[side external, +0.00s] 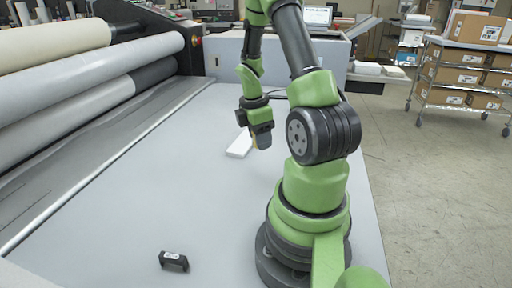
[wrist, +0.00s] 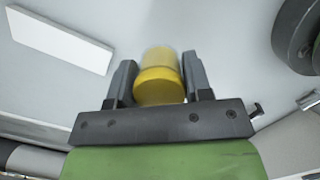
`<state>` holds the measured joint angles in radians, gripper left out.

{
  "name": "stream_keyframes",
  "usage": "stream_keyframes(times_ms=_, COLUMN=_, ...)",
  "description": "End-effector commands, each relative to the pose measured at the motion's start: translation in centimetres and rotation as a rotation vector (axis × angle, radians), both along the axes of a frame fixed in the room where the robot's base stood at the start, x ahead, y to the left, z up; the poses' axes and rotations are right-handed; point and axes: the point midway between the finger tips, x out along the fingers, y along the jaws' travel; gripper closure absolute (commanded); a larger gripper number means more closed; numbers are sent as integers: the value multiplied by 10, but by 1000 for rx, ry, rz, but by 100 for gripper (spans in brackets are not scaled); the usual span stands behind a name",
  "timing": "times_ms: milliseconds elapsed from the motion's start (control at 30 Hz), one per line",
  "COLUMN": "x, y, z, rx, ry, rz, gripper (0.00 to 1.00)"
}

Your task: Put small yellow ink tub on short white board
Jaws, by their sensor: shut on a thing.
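The small yellow ink tub (wrist: 160,77) sits between the two fingers of my gripper (wrist: 158,80) in the wrist view, and the fingers are shut on it. The short white board (side external: 239,144) lies flat on the grey table, just left of my gripper in the side view. In the wrist view the board (wrist: 60,38) is at the upper left, apart from the tub. I cannot tell how high the tub is above the table.
A small black block-like item (side external: 173,261) lies on the table (side external: 150,200) near the front. Large rollers (side external: 90,75) of the laminator run along the left side. A shelf cart with boxes (side external: 460,75) stands on the floor at the right. The middle of the table is clear.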

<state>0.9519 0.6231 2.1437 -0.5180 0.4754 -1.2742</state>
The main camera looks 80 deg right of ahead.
Motion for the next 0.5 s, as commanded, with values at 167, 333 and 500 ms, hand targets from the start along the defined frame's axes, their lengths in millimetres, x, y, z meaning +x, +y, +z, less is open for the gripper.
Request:
stream_keyframes(times_ms=167, x=18, y=-34, z=4, rx=-15, ry=12, rz=42, gripper=78)
stream_keyframes(times_ms=333, x=41, y=-74, z=8, rx=-17, ry=21, rz=101, gripper=78)
stream_keyframes(times_ms=500, x=60, y=-103, z=13, rx=-8, ry=14, rz=157, gripper=78)
